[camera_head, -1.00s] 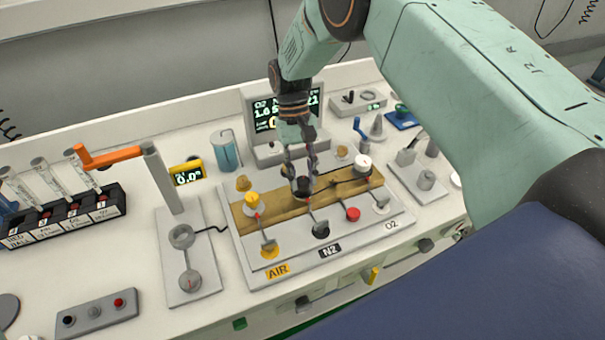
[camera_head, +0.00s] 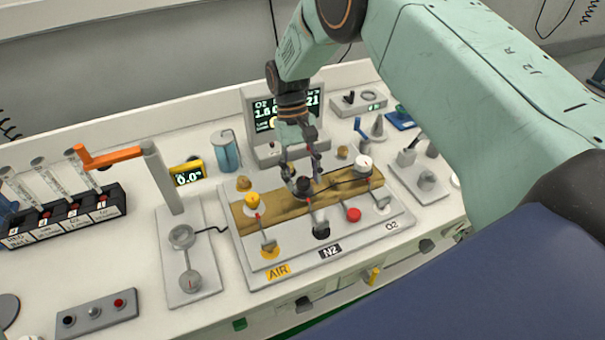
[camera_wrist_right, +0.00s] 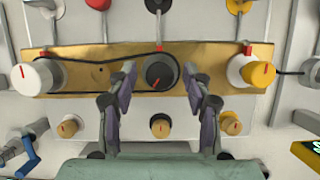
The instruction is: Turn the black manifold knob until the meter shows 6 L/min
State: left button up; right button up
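The black manifold knob (camera_head: 303,186) stands in the middle of the brown manifold strip (camera_head: 275,206), behind the N2 label. In the right wrist view the knob (camera_wrist_right: 159,72) is between my right gripper's spread fingers, with a gap on each side. My right gripper (camera_head: 302,176) is open above and around the knob; it also shows in the right wrist view (camera_wrist_right: 161,84). The meter screen (camera_head: 262,108) stands behind my gripper, which hides part of it; "O2", "1.6" and "21" can be made out, but not the full flow reading. My left gripper is not in view.
A yellow-topped knob (camera_head: 252,201) and a white knob (camera_head: 364,164) flank the black one. A blue-filled jar (camera_head: 227,152) and a post with an orange arm (camera_head: 112,156) are to the left.

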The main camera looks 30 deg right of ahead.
jog(key=v, duration=1.2)
jog(key=shift+r, duration=0.1)
dwell(0.4)
